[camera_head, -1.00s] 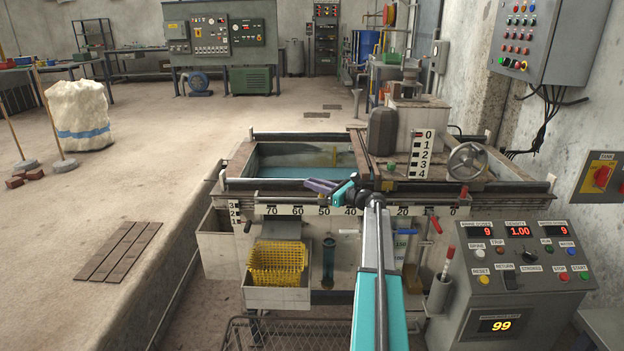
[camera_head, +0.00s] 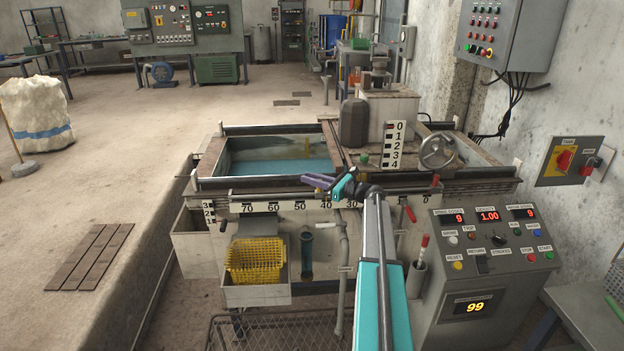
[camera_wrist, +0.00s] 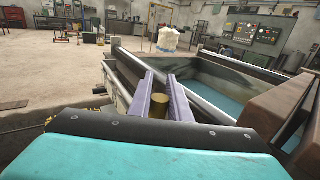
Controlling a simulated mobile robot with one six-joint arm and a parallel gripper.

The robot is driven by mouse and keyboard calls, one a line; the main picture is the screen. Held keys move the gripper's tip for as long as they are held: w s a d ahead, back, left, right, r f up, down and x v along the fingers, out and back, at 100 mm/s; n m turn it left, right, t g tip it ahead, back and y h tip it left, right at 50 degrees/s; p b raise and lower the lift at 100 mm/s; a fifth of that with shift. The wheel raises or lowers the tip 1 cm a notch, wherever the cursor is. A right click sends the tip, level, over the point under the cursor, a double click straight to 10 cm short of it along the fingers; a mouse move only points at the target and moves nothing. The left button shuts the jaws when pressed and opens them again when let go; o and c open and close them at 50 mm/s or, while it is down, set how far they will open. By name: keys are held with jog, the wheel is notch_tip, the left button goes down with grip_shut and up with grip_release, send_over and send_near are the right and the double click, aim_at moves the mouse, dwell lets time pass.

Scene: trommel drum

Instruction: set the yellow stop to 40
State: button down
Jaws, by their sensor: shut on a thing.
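The yellow stop (camera_wrist: 159,106) shows in the wrist view as a short brass-yellow cylinder between the two purple fingers of my gripper (camera_wrist: 161,84). The gripper is shut on it. In the head view my gripper (camera_head: 318,181) hides the stop and sits just above the front rail. The white scale (camera_head: 285,206) runs along the tank front, with 70 at left and 0 at right. My fingertips appear over the part just left of the 40 mark. The stop's exact reading cannot be seen.
The water tank (camera_head: 210,160) lies behind the rail. A yellow basket (camera_head: 254,262) hangs below at left. A red-handled lever (camera_head: 410,214) stands right of my arm. The console (camera_head: 490,245) and a grey wall cabinet (camera_head: 515,40) are at right.

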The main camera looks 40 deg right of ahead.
jog(key=c, duration=1.6)
grip_release()
jog(key=shift+w+r, duration=0.2)
jog(key=shift+w, duration=0.15)
jog(key=shift+c, duration=0.2)
jog(key=shift+s, duration=0.1)
jog(key=shift+f, duration=0.1)
jog(key=shift+s, duration=0.1)
jog(key=p+v, duration=0.2)
jog(key=v, duration=1.1)
jog(key=shift+s, duration=0.3)
jog(key=shift+d, duration=0.1)
